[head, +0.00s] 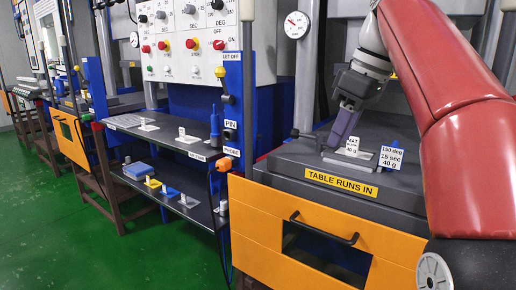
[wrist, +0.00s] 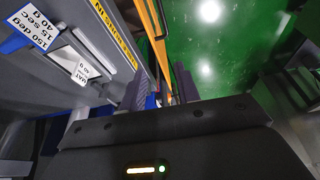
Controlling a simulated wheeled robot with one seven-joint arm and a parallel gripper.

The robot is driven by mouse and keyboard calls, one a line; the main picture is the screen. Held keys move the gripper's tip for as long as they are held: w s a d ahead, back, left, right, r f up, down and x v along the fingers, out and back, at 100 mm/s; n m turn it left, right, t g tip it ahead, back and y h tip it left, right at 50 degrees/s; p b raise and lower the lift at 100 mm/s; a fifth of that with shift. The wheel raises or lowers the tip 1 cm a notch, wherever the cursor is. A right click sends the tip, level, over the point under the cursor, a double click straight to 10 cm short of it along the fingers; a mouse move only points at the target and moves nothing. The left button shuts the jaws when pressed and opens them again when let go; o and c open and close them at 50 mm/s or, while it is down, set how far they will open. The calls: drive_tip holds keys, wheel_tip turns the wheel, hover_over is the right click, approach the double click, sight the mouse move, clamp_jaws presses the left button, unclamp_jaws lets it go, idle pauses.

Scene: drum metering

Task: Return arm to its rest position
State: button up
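My red and grey arm (head: 440,70) reaches in from the right over the grey machine table (head: 290,165). My gripper (head: 335,142) points down over this table, behind and left of the small white "40 g" card (head: 352,148). In the head view its purple-grey fingers overlap each other. In the wrist view the two fingers of my gripper (wrist: 160,88) stand apart with nothing seen held between them. The wrist view also shows the white card (wrist: 82,72) to the left of the fingers.
A white card on a blue stand (head: 393,157) reads 150 deg, 15 sec, 40 g. Below the table is an orange drawer front (head: 265,215) with a black handle. A control panel (head: 185,40) and shelves (head: 165,135) stand left. Green floor (head: 60,230) is open at left.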

drive_tip(key=s+f+m+t+h, duration=0.1)
drive_tip(key=s+f+m, duration=0.2)
drive_tip(key=s+f, duration=0.3)
drive_tip(key=s+f+m+t+h, duration=0.1)
drive_tip(key=s+f+m, duration=0.2)
drive_tip(key=f, duration=1)
drive_tip(key=s+f+m+t, duration=0.1)
drive_tip(key=s+f+m, duration=0.3)
drive_tip(key=s+f, duration=0.5)
drive_tip(key=shift+s+f+h, duration=0.25)
drive_tip(key=shift+f+h, duration=0.15)
drive_tip(key=shift+f, duration=0.35)
drive_tip(key=shift+d, duration=0.1)
